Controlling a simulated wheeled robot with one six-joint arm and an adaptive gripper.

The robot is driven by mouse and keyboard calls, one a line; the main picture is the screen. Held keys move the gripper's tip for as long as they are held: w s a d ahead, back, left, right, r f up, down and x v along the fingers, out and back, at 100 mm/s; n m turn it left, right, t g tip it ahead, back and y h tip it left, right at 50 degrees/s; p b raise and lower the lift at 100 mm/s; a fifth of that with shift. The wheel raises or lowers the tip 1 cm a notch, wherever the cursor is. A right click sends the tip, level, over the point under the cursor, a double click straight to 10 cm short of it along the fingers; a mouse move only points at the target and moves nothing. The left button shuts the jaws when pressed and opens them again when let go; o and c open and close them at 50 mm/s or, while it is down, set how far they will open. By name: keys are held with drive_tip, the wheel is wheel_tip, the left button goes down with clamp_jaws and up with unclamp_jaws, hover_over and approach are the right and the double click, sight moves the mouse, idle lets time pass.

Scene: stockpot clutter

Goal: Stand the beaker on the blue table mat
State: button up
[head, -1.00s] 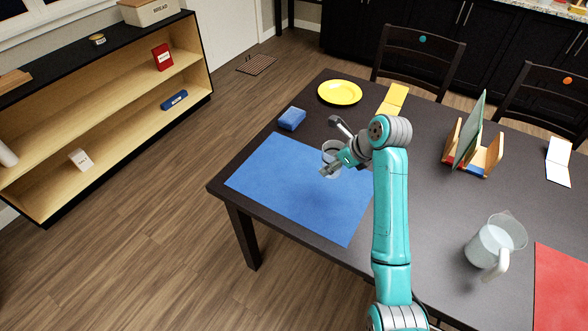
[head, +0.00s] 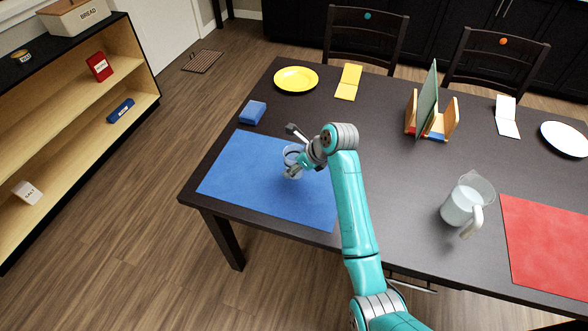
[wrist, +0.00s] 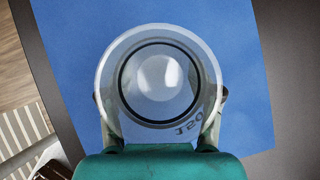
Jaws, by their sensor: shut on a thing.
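The clear glass beaker (head: 293,158) is upright at the far right part of the blue table mat (head: 240,180). My gripper (head: 294,164) is shut on the beaker from its right side. In the wrist view I look down into the beaker (wrist: 160,40), with a "150" marking on its wall. The blue mat (wrist: 245,75) shows beneath and around it. The fingers lie on both sides of the beaker, mostly hidden by it. I cannot tell whether the base touches the mat or hangs slightly above it.
A blue block (head: 253,112) and a yellow plate (head: 296,79) lie behind the mat. A pitcher (head: 466,203), a rack with a green board (head: 427,105) and a red mat (head: 545,245) are to the right. The mat's left and front parts are clear.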

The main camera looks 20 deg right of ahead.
drive_tip(key=shift+f, duration=1.05)
drive_tip(key=shift+f, duration=0.15)
drive_tip(key=o, duration=1.1)
drive_tip(key=shift+o, duration=0.2)
drive_tip(key=shift+r, duration=0.25)
drive_tip(key=v, duration=1.1)
drive_tip(key=shift+s+d+r, duration=0.2)
drive_tip(key=shift+s+r, duration=0.05)
drive_tip(key=shift+s, duration=0.05)
